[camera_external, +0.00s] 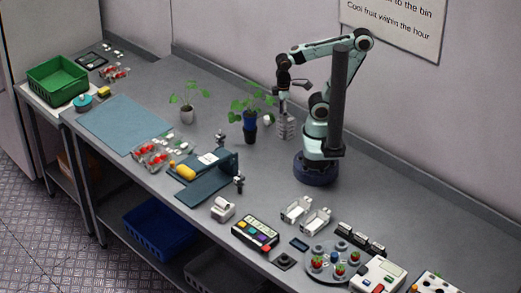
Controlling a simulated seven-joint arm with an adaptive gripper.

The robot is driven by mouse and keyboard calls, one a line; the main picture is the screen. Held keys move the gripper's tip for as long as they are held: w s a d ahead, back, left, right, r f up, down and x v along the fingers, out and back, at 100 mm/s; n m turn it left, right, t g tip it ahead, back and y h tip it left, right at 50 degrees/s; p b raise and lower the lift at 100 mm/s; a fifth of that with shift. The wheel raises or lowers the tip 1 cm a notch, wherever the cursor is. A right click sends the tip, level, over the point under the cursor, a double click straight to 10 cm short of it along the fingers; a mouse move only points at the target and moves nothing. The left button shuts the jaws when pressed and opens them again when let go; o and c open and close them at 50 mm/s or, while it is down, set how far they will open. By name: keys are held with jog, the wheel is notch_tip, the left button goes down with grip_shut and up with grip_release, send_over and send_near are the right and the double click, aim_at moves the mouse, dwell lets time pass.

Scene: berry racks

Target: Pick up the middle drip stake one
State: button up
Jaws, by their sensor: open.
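I cannot make out the drip stakes with certainty at this size. My gripper (284,106) is open and points down at the back of the bench. It is near a small grey stacked block (286,126), just right of a leafy plant in a blue pot (250,120). I cannot tell whether it touches the block. Nothing visible is held between the fingers. A second leafy plant in a grey pot (187,115) stands further left.
A blue-green mat (122,122) and green crate (58,80) are at the left. Berry punnets (152,154), a dark blue stand (205,185) and a button box (255,234) line the front. A round grey tray (318,273) and white device (378,274) are at the right.

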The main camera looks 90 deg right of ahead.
jog(key=n, duration=0.7)
send_over(239, 177)
jog(key=shift+h, duration=0.4)
notch_tip(239, 177, down, 14)
jog(key=shift+f, duration=0.1)
notch_tip(239, 177, down, 5)
jog(key=shift+r, duration=0.1)
jog(key=shift+f, duration=0.5)
jog(key=c, duration=0.9)
